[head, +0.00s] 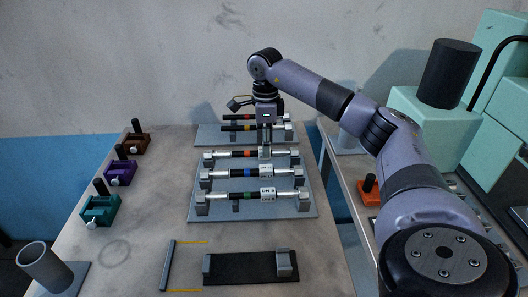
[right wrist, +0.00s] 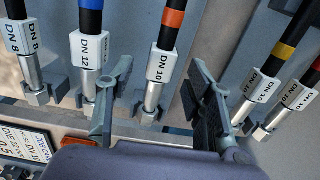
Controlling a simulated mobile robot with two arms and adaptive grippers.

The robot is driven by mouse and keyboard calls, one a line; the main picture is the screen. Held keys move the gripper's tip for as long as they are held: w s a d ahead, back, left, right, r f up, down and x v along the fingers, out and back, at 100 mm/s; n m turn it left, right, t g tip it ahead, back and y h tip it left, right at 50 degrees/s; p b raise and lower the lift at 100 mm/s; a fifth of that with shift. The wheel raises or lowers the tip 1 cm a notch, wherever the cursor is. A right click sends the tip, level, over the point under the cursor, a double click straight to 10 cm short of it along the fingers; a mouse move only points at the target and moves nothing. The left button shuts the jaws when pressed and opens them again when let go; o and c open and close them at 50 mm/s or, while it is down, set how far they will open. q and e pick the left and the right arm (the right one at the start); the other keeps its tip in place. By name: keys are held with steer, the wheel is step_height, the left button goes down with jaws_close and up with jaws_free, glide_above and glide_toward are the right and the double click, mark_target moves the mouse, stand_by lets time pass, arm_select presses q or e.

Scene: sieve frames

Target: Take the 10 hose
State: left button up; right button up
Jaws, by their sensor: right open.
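The DN 10 hose (right wrist: 168,40) is black with an orange band, a white "DN 10" label and a metal end fitting. In the head view the hose (head: 238,154) lies across the front rack (head: 255,211), the farthest of its three hoses. My right gripper (head: 265,142) is above the labelled end of this hose, pointing down. In the right wrist view its open fingers (right wrist: 161,75) stand either side of the hose, apart from it. Whether the fingertips reach down to hose level is unclear. My left gripper is not in view.
Beside it lie the blue-banded DN 12 hose (right wrist: 84,45) and the DN 8 hose (right wrist: 21,38). A back rack (head: 209,134) holds yellow- and red-banded hoses. Coloured clamp blocks (head: 101,210) line the table's left edge. A black plate (head: 240,268) and grey tube (head: 40,262) stand in front.

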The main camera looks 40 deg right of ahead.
step_height(320, 180, down, 2)
steer(key=shift+d+f, duration=0.1)
steer(key=shift+f, duration=0.1)
steer(key=shift+c, duration=0.6)
jaws_close()
steer(key=shift+r, duration=0.1)
